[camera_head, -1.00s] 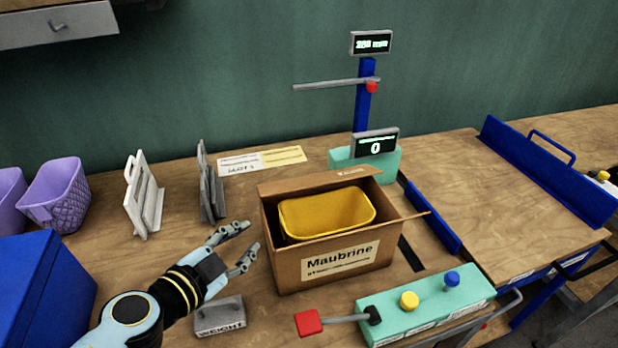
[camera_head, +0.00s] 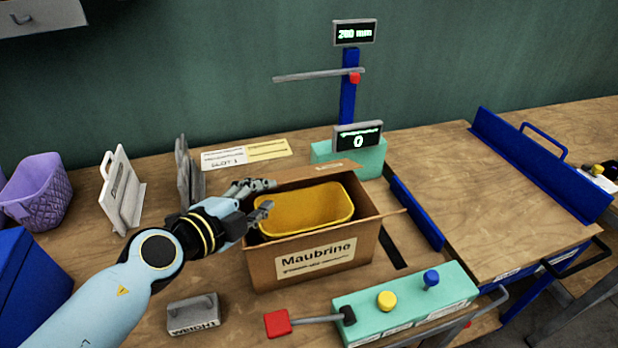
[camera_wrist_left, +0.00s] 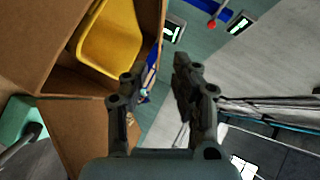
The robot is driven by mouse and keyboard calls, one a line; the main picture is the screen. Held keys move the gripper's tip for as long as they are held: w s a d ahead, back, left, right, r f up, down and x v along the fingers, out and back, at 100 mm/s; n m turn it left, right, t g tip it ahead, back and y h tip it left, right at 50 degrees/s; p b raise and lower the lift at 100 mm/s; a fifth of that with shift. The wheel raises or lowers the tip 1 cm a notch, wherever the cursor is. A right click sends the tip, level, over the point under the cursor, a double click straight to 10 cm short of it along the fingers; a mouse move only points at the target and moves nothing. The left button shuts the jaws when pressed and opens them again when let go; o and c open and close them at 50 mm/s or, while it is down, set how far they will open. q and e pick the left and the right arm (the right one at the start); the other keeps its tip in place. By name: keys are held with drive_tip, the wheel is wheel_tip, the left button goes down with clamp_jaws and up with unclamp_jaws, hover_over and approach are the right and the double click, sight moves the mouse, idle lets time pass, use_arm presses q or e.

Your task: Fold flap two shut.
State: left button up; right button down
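An open brown cardboard box labelled Maubrine (camera_head: 262,270) stands on the bench, with a yellow tub (camera_head: 305,210) inside. No flap is marked as two. My left gripper (camera_head: 268,196) is open and empty at the box's left rim, fingers near the tub's left end. In the left wrist view, the box (camera_wrist_left: 40,50) and tub (camera_wrist_left: 108,38) are left of my open fingers (camera_wrist_left: 155,72); a brown panel (camera_wrist_left: 88,135) is near the left finger. My right gripper is out of view.
A teal panel (camera_head: 405,300) with knobs and a red-ended lever (camera_head: 278,323) is in front of the box. A grey weight (camera_head: 193,314) lies front left. White (camera_head: 122,188) and grey (camera_head: 189,172) racks stand left. A blue rail (camera_head: 416,212) runs at the right.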

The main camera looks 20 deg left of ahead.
sight(293, 178)
use_arm(q)
drive_tip(key=b+x, duration=0.3)
drive_tip(key=x, duration=0.7)
drive_tip(key=shift+w+d+f, duration=0.1)
drive_tip(key=shift+w, duration=0.2)
clamp_jaws()
